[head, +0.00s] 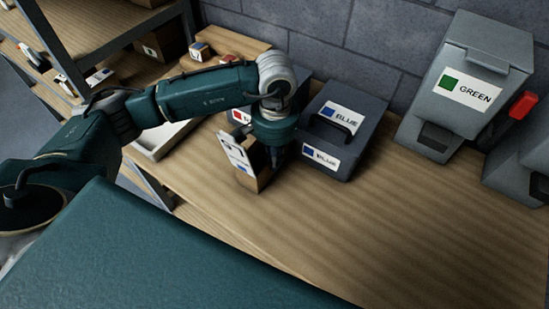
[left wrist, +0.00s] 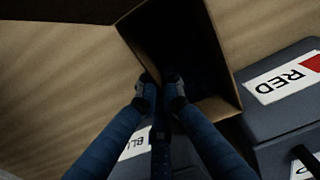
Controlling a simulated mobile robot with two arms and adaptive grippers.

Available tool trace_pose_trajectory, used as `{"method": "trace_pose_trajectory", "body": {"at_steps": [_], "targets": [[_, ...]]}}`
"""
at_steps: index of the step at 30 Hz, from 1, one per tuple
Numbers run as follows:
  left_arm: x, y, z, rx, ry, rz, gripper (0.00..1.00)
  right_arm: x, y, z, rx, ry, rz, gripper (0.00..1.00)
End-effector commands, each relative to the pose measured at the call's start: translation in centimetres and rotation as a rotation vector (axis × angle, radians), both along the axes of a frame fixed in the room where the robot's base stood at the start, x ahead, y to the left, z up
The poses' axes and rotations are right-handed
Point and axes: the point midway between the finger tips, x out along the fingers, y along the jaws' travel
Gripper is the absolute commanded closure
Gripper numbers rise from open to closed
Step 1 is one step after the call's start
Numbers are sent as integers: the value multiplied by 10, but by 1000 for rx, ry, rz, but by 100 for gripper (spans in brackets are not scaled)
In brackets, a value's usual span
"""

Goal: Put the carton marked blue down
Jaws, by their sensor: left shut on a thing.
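A brown carton (head: 265,172) with a white label bearing a blue mark is under my left gripper (head: 272,150) in the head view, over the wooden bench (head: 330,220). My left gripper is shut on the carton. In the left wrist view the fingertips (left wrist: 160,88) are close together at the edge of the open carton (left wrist: 208,40), whose inside is dark. The head view does not show clearly whether its base touches the bench. My right gripper is not in view.
A grey box labelled BLUE (head: 350,110) stands just right of the carton. A box labelled RED (left wrist: 275,105) is also close by. A grey bin labelled GREEN (head: 460,85) stands farther right. The bench front and middle are clear. Shelves (head: 90,50) are at left.

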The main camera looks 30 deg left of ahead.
Motion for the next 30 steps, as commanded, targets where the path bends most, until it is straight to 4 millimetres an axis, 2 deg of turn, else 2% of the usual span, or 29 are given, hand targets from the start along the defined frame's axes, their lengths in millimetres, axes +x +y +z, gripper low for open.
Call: {"method": "trace_pose_trajectory", "body": {"at_steps": [3,4,6,17,19,23,30], "targets": [[1,0,-3,0,-3,0,100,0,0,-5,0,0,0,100],[0,0,-2,0,0,0,88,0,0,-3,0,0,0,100],[0,0,-2,0,0,0,75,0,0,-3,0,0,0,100],[0,0,3,0,1,0,75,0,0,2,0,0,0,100],[1,0,6,-1,-4,0,75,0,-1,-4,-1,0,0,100],[2,-1,28,-1,-7,-2,75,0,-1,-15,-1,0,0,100],[2,-1,81,0,-7,0,75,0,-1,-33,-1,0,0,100]]}}
